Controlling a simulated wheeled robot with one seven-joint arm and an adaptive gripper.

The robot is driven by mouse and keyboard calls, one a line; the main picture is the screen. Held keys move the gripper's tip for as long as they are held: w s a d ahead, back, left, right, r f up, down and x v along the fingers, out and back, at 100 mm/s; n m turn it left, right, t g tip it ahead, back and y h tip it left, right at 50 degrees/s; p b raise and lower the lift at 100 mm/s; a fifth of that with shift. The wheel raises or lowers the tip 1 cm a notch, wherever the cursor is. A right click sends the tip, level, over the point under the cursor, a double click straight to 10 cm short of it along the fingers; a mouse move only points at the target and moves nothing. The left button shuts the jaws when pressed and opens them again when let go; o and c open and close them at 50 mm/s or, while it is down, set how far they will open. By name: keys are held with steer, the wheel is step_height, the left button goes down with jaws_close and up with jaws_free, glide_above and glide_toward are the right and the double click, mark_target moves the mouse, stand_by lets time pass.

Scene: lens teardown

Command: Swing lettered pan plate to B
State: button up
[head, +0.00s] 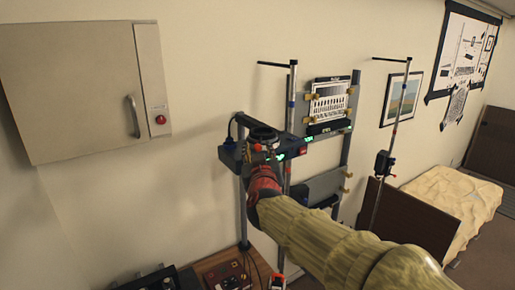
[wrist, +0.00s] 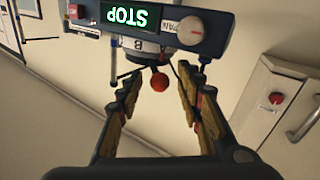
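The white lettered pan plate (wrist: 140,46) shows under the dark housing in the wrist view, which looks upside down. A letter B is readable on its left part; the other letters are hidden or too small. A red ball knob (wrist: 159,82) sits by a short dark stem at the plate. My gripper (wrist: 160,72) is open, one finger on each side of the red ball, with visible gaps. I cannot tell its depth relative to the ball. In the head view my gripper (head: 262,160) is at the pan unit (head: 231,156) on the post, and my wrist hides the knob.
The housing (wrist: 227,35) carries a lit green STOP display (wrist: 134,16) and a grey knob (wrist: 190,30) labelled PAN. A wall cabinet (head: 75,85) with a red button is at left. A second post (head: 392,125) and a rack plate (head: 330,102) stand to the right.

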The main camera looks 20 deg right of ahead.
steer(key=shift+w+d, duration=0.15)
steer(key=shift+w, duration=0.6)
steer(key=c, duration=0.3)
jaws_close()
